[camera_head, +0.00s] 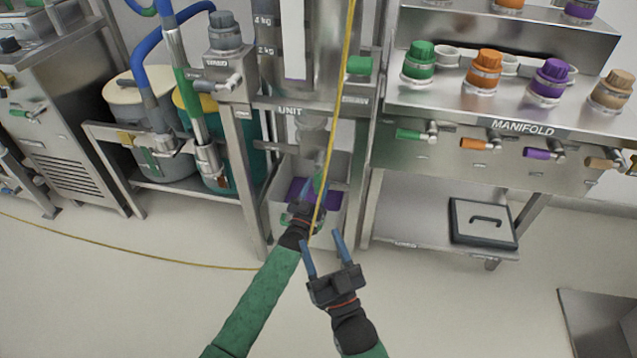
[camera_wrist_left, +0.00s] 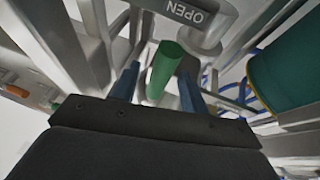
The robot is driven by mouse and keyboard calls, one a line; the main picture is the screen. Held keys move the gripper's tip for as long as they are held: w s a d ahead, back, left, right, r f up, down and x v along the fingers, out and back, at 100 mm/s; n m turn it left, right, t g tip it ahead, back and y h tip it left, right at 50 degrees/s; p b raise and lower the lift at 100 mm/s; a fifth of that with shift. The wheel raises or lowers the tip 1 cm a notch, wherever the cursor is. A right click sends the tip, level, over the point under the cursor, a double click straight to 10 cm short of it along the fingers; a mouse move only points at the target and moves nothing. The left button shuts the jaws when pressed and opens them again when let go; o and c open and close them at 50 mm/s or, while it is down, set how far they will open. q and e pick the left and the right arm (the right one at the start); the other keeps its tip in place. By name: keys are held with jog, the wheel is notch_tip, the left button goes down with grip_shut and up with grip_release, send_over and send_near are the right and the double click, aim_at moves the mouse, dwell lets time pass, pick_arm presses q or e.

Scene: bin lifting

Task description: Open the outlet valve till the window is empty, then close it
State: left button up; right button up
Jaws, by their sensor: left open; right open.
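The unit (camera_head: 270,70) has a tall window (camera_head: 295,40) beside marks reading 4 kg and 2 kg; its fill level is hard to tell. My left gripper (camera_head: 312,192) is under the unit, in front of a pale bin (camera_head: 277,218) with purple inside. In the left wrist view, its blue fingers (camera_wrist_left: 157,82) are open on either side of a green handle (camera_wrist_left: 165,66), taken as the outlet valve's. I cannot tell whether they touch it. A label reading OPEN (camera_wrist_left: 188,12) is close by. My right gripper (camera_head: 323,250) is open and empty, lower and nearer.
A yellow cable (camera_head: 336,110) hangs across the unit and over the floor. Drums (camera_head: 150,120) stand left.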

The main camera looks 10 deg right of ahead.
pick_arm(q)
jog(key=v, duration=0.5)
jog(key=shift+s+a, duration=0.1)
jog(key=shift+s, duration=0.2)
pick_arm(e)
jog(key=shift+g+h, duration=0.3)
jog(key=shift+g, duration=0.6)
jog(key=f, duration=0.5)
jog(key=shift+w+a+f, duration=0.2)
jog(key=shift+f, duration=0.1)
jog(key=shift+w+r, duration=0.1)
jog(key=shift+r, duration=0.15)
